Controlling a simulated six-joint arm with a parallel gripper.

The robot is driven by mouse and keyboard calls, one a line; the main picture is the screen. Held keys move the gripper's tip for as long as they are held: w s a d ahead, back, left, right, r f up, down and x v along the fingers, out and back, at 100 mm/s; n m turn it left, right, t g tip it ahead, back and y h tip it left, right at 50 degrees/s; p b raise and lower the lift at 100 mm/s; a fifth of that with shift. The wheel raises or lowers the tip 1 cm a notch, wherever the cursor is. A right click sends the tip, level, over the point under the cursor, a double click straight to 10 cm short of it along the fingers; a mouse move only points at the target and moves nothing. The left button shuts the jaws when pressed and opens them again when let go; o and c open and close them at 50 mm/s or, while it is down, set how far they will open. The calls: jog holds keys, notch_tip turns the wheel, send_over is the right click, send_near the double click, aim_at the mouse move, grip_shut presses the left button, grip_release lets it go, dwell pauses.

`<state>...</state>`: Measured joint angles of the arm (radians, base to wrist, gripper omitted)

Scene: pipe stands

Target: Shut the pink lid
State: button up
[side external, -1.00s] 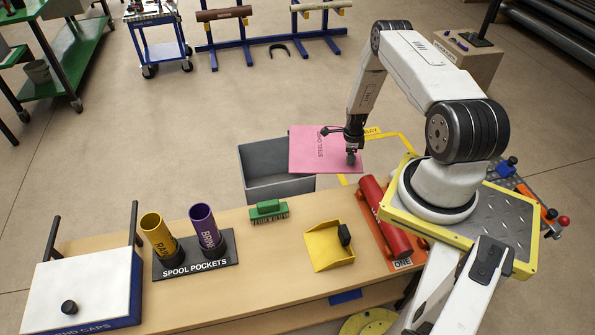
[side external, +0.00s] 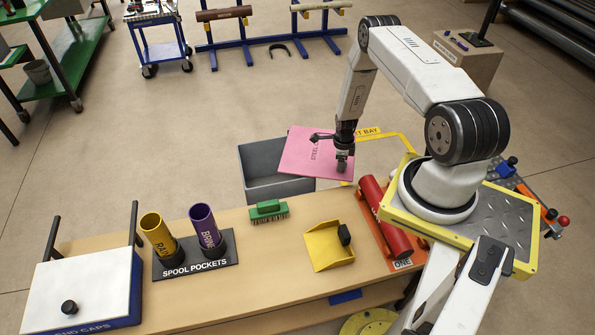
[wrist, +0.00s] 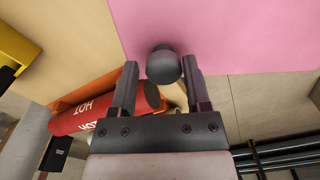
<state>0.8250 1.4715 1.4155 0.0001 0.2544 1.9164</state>
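My gripper (side external: 343,163) is at the lid's right part. In the wrist view the lid (wrist: 235,35) fills the top, with a dark round knob (wrist: 163,66) on it. The knob lies between my spread fingertips (wrist: 160,75). The right finger looks close to or touching it, and a small gap shows at the left. The hinge is not clearly visible.
The wooden bench (side external: 205,300) is in front of the bin. It holds a green brush (side external: 268,209), a yellow dustpan (side external: 328,247), a red cylinder (side external: 385,215), yellow and purple tubes (side external: 203,228), and a white-topped box (side external: 85,285). Open floor lies behind the bin.

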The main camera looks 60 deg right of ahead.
jog(key=shift+w+a, duration=0.25)
jog(key=shift+a, duration=0.7)
jog(key=shift+w+a, duration=0.1)
jog(key=shift+w+a, duration=0.9)
jog(key=shift+a, duration=0.4)
jog(key=shift+w+a, duration=0.9)
jog(key=shift+a, duration=0.35)
jog(key=shift+w+a, duration=0.9)
jog(key=shift+a, duration=0.4)
jog(key=shift+a, duration=0.1)
jog(key=w+a, duration=0.5)
jog(key=w, duration=0.3)
jog(key=shift+a, duration=0.2)
jog(key=shift+w, duration=0.1)
